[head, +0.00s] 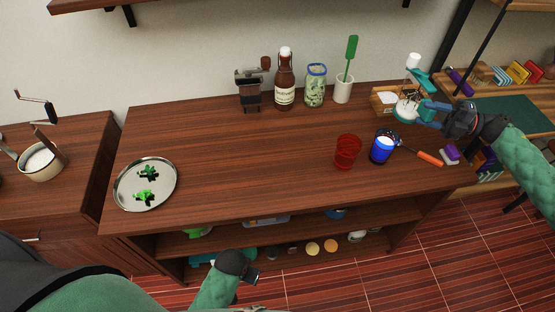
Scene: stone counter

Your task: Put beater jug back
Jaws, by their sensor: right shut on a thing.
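The beater jug (406,109) is a small clear jug with a teal rim or base and a white knob (413,61) on top. It is at the right back of the wooden counter, beside a small wooden box (384,106). My right gripper (423,107) comes in from the right and is shut on the jug, hiding part of its side. I cannot tell whether the jug touches the counter.
Along the back stand a grinder (249,90), a brown bottle (285,82), a jar (315,86) and a white holder (343,90). A round tray (128,192) is left; the middle is clear.

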